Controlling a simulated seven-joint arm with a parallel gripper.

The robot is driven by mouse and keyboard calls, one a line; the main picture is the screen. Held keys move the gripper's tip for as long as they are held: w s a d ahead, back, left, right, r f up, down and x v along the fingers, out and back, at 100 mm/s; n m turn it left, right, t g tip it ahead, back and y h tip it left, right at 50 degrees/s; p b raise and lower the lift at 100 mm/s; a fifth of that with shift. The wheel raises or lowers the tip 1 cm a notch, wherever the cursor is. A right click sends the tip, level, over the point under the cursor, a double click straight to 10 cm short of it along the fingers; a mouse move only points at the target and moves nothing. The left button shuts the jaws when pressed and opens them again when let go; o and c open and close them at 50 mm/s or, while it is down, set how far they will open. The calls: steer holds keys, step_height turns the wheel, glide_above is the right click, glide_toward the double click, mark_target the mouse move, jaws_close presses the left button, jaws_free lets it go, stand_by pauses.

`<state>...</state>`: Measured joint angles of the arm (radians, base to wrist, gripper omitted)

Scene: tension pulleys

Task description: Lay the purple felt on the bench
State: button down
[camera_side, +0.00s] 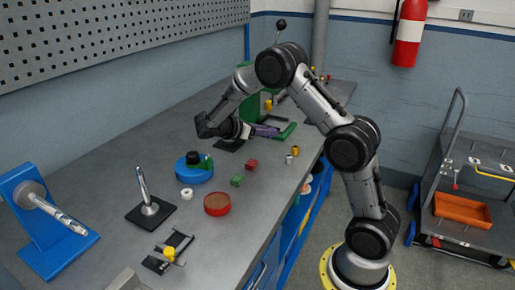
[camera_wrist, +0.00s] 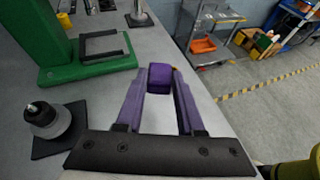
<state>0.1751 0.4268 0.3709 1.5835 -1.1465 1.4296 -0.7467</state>
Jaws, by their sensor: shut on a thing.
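The purple felt (camera_wrist: 160,75) shows in the wrist view as a small purple block between the tips of my gripper (camera_wrist: 160,88). The gripper's fingers also look purple, and they are shut on the felt. In the side view my gripper (camera_side: 272,131) reaches to the right over the far part of the grey bench (camera_side: 118,165), in front of the green stand. The felt is too small there to tell from the fingers. I cannot tell how high it is above the bench top.
The green stand (camera_wrist: 42,40) and a black base with a grey knob (camera_wrist: 47,118) are left of my gripper. A blue round box (camera_side: 194,173), red dish (camera_side: 217,205), red block (camera_side: 252,163) and green block (camera_side: 237,180) stand nearer. The bench edge drops off at right.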

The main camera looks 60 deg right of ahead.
glide_above(257, 154)
step_height(257, 154, down, 6)
steer(key=shift+f, duration=1.55)
steer(key=c, duration=0.5)
jaws_free()
steer(key=shift+f, duration=0.1)
